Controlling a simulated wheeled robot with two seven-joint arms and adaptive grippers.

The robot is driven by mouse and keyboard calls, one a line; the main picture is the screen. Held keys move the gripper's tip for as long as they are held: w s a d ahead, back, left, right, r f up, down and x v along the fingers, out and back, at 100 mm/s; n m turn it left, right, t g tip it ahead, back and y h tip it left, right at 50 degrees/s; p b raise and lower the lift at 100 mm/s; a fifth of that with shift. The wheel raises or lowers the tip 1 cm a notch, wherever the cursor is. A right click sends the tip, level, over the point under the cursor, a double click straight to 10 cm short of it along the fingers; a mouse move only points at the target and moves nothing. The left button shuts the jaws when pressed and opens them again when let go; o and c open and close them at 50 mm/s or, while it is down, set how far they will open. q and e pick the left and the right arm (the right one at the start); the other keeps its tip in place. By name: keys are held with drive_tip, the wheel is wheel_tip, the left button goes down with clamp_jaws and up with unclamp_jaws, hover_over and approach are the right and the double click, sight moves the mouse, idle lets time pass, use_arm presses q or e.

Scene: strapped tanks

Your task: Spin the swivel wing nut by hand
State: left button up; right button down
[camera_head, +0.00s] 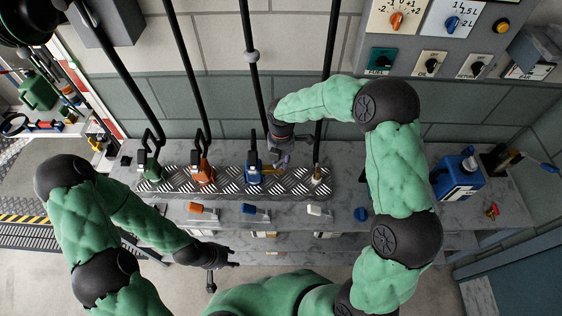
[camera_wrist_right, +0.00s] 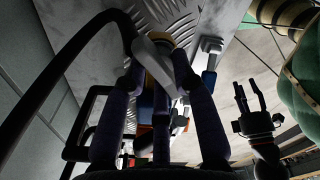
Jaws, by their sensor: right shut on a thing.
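My right gripper (camera_head: 280,158) is over the back of the bench, just right of the blue fitting (camera_head: 254,177). In the head view the wing nut is too small and covered to make out. My left gripper (camera_head: 228,262) is empty, low in front of the bench; the right wrist view shows its fingers (camera_wrist_right: 250,95) apart.
A diamond-plate strip (camera_head: 178,185) carries green (camera_head: 150,172), orange (camera_head: 203,175) and blue fittings with black hoses, plus a brass fitting (camera_head: 316,175). A blue canister (camera_head: 458,176) stands at right. Orange (camera_head: 203,209), blue (camera_head: 255,212) and white (camera_head: 318,210) handles line the bench front.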

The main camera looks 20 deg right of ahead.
drive_tip(key=shift+m, duration=1.4)
drive_tip(key=shift+m+b, duration=0.35)
drive_tip(key=shift+m, duration=1.05)
drive_tip(key=shift+m, duration=0.5)
drive_tip(key=c, duration=1.2)
unclamp_jaws()
drive_tip(key=shift+w+m, duration=0.1)
drive_tip(key=shift+m, duration=0.3)
drive_tip(key=shift+c, duration=0.2)
